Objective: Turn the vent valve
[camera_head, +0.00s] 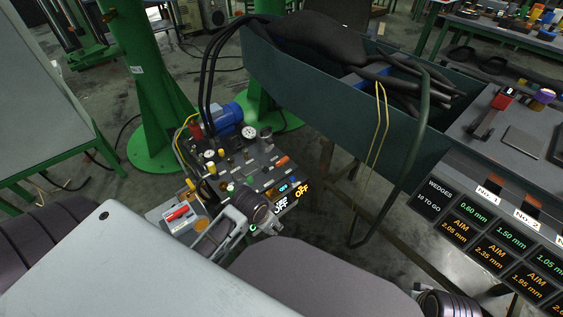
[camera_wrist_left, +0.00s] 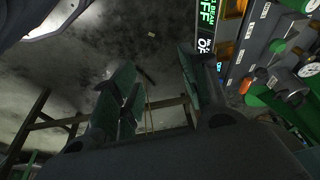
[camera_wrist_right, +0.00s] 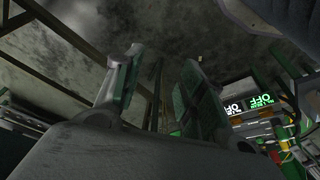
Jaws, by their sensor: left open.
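The vacuum unit (camera_head: 245,165) stands on the floor in the middle of the head view, with a blue motor, gauges and a panel of small coloured valves and knobs. I cannot tell which one is the vent valve. My left gripper (camera_head: 228,228) is at the unit's near edge and covers part of it. In the left wrist view my left gripper (camera_wrist_left: 158,65) is open and empty, with the panel (camera_wrist_left: 262,50) off to its right. In the right wrist view my right gripper (camera_wrist_right: 162,60) is open and empty, with lit OFF signs (camera_wrist_right: 250,105) to its right.
A dark green trough (camera_head: 330,85) with black hoses stands behind and right of the unit. A green column (camera_head: 150,90) stands at its left. A bench with a wedge display (camera_head: 490,240) fills the right side. Some floor between is open.

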